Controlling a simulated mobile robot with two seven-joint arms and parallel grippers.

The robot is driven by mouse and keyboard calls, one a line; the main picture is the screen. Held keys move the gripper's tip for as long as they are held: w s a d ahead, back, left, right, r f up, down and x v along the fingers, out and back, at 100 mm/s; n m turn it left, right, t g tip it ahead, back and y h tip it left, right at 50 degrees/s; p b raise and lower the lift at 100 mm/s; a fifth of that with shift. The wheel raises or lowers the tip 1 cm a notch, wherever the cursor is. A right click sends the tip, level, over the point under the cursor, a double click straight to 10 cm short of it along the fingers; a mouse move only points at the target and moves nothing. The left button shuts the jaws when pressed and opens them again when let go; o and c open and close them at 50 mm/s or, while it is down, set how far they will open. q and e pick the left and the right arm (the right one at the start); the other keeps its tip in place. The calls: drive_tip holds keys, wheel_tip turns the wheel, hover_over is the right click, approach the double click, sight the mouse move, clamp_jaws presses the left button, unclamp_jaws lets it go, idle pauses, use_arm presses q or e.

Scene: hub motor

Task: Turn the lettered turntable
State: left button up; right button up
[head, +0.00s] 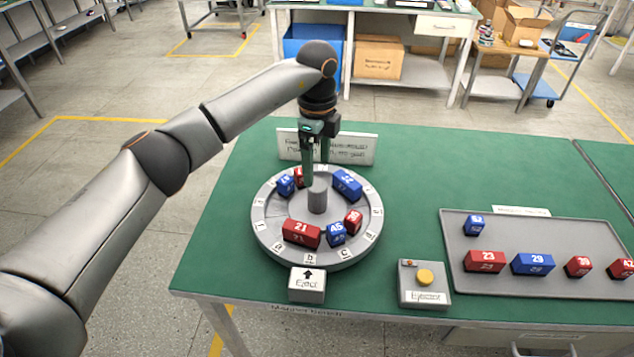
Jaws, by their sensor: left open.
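The round grey turntable (270,237) stands on the green table, with letters on tabs around its rim. It carries several numbered red and blue blocks, among them red 21 (301,233), blue 45 (336,233), a small red block (353,220) and a blue block (347,183) at the back right. A grey post (317,197) rises at its centre. My left gripper (316,175) points down over the turntable, open, its fingers at or just behind the post's top. Whether they touch the post I cannot tell. My right gripper is not in view.
An "Eject" arrow block (307,284) stands at the turntable's front edge. An ejector box with a yellow button (425,277) is to its right. A grey tray (540,230) with several numbered blocks lies farther right. A white sign (356,149) stands behind the turntable.

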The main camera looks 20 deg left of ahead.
use_arm(q)
drive_tip(key=shift+r, duration=1.5)
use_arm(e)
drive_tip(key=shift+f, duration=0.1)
use_arm(q)
drive_tip(key=shift+a+f, duration=0.1)
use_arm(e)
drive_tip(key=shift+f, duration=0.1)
